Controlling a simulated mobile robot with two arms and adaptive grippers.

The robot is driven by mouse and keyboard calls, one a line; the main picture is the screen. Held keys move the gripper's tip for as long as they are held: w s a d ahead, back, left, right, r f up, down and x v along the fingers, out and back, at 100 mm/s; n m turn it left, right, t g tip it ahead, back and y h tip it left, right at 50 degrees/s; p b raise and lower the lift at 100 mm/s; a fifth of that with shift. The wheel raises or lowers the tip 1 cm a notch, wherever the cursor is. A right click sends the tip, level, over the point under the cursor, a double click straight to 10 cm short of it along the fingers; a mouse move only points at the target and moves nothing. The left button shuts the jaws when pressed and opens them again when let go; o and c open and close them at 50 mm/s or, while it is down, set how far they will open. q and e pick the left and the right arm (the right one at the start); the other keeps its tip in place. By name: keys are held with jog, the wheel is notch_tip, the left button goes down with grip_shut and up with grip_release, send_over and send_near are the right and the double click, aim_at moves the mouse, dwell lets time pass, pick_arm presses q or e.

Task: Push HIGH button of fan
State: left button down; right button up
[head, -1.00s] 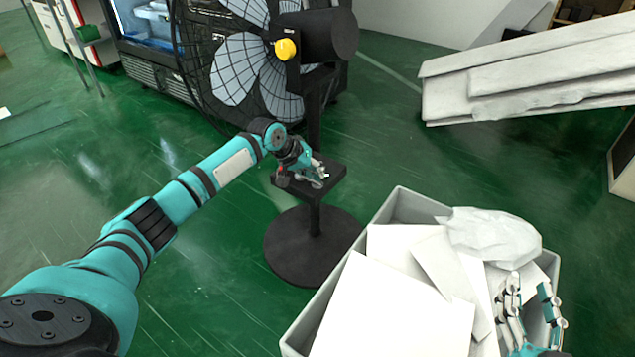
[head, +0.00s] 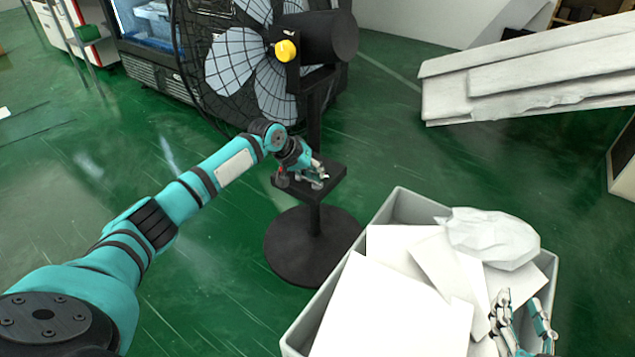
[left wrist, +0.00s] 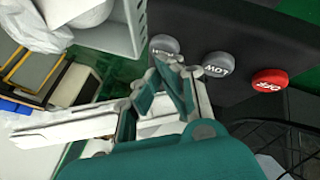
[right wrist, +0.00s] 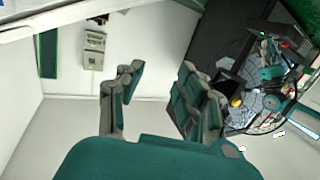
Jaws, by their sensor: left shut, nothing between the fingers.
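The black fan (head: 250,70) stands at the upper middle of the head view, with a yellow knob (head: 286,50) on its motor. Its black button panel (head: 335,178) sits lower on the stand. In the left wrist view, the grey HIGH button (left wrist: 163,43) is partly covered by my fingertips; the grey LOW button (left wrist: 217,65) and red OFF button (left wrist: 269,79) are beside it. My left gripper (head: 322,178) is shut and empty over the panel, its tips (left wrist: 168,68) close to HIGH; I cannot tell if they touch. My right gripper (head: 522,305) is open and empty.
A grey bin (head: 330,297) with white boards (head: 395,310) and a crumpled white bag (head: 492,238) stands right of the fan base, below my right gripper. White slabs (head: 540,75) jut in at upper right. Green floor is clear between them.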

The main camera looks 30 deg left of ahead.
pick_arm(q)
jog(key=shift+r+p, duration=0.3)
jog(key=shift+p, duration=0.05)
jog(key=shift+r+p, duration=0.2)
jog(key=shift+p, duration=0.1)
jog(key=shift+r, duration=0.1)
pick_arm(e)
jog(key=s+d+f+g+h, duration=0.1)
jog(key=s+f+g, duration=0.2)
jog(key=f, duration=0.3)
jog(key=shift+d+f+g, duration=0.35)
jog(key=shift+d+g, duration=0.05)
jog(key=shift+g, duration=0.4)
